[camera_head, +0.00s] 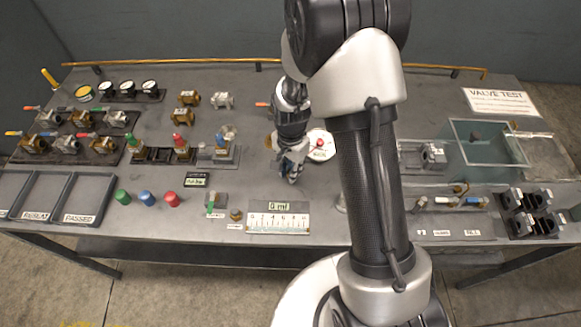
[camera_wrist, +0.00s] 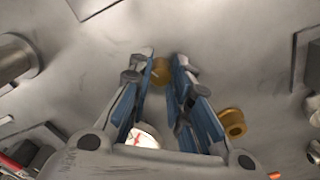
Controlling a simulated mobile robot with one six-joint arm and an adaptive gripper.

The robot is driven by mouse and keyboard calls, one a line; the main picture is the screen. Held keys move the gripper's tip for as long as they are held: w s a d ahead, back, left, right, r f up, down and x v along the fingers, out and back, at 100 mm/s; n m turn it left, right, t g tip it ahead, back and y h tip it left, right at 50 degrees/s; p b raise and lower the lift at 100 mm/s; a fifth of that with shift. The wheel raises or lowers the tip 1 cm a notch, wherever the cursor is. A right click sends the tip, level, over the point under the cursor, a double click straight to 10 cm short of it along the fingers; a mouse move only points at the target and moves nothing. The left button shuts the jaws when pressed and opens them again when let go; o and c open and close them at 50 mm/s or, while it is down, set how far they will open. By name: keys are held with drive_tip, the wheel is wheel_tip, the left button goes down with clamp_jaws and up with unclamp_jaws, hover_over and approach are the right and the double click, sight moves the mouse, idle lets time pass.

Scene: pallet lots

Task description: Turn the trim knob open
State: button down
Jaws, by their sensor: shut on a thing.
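My gripper (camera_head: 292,178) points down over the middle of the grey bench, just left of a white round plate (camera_head: 320,145) with a red centre. In the wrist view my gripper (camera_wrist: 161,76) has its blue-padded fingers on either side of a small round brass-coloured knob (camera_wrist: 160,71), shut on it. The fingers hide this knob in the head view. I cannot read a label on it or tell how far it is turned. The white plate with red marks (camera_wrist: 142,137) shows below the fingers in the wrist view.
A hollow brass-coloured fitting (camera_wrist: 232,122) lies to the right of the fingers. A white scale plate (camera_head: 278,219) marked "0 ml" is at the front edge. A small brown knob (camera_head: 236,215) stands left of it. Valves (camera_head: 182,147) crowd the left; a clear tank (camera_head: 487,150) stands right.

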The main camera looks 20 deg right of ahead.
drive_tip(key=n, duration=0.7)
drive_tip(key=shift+p, duration=0.4)
drive_tip(key=n, duration=0.8)
drive_tip(key=shift+n, duration=0.3)
drive_tip(key=n, duration=0.3)
drive_tip(key=shift+n+p, duration=0.35)
drive_tip(key=shift+n, duration=0.05)
drive_tip(key=n, duration=0.8)
drive_tip(key=shift+n, duration=2)
drive_tip(key=shift+p, duration=0.3)
